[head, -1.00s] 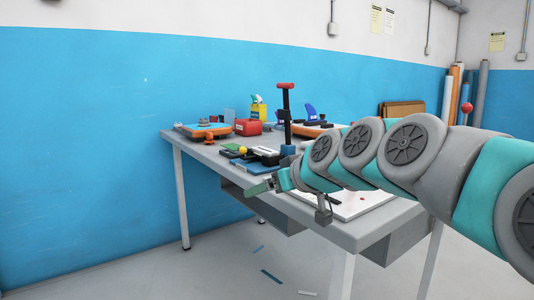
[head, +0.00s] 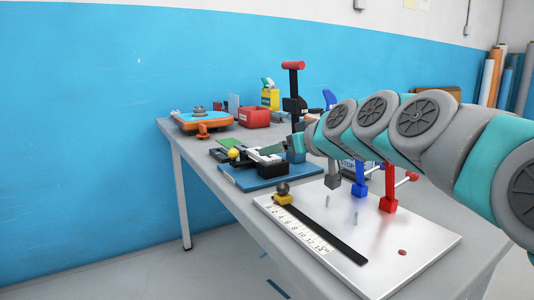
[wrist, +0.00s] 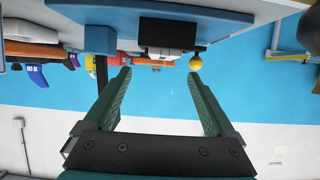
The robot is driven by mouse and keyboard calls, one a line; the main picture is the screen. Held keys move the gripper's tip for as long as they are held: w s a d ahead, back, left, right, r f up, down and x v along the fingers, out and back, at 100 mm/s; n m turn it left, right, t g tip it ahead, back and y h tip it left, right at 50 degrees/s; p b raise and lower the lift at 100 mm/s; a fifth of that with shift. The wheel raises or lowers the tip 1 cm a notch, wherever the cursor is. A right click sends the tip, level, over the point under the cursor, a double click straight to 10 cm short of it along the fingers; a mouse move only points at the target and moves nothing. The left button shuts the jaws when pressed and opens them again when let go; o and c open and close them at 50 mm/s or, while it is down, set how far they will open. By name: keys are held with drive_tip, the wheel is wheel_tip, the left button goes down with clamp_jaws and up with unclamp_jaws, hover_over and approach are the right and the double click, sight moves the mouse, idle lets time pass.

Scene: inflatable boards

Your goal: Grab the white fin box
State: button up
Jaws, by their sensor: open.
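A small white block (head: 264,155), which looks like the white fin box, sits among black parts on a blue base (head: 265,182) near the table's left edge. My gripper (head: 272,148) is close above and behind it, partly hidden by my arm; whether they touch cannot be told. In the wrist view, which is upside down, my open green fingers (wrist: 158,78) have nothing between them. The white-and-black part (wrist: 166,51) shows beyond the tips at the blue base's edge (wrist: 215,14), with a yellow ball (wrist: 196,62) beside it.
A red-topped post (head: 293,85) stands behind the base. An orange tool (head: 204,122), a red box (head: 254,117) and a yellow container (head: 270,98) are farther back. In front lies a white plate (head: 400,235) with a ruler, a black rail and upright blue and red levers.

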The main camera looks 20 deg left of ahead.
sight(268, 157)
drive_tip(key=p+x, duration=0.1)
drive_tip(key=x, duration=0.5)
drive_tip(key=shift+a+f, duration=0.3)
drive_tip(key=shift+f, duration=0.05)
clamp_jaws()
idle(0.5)
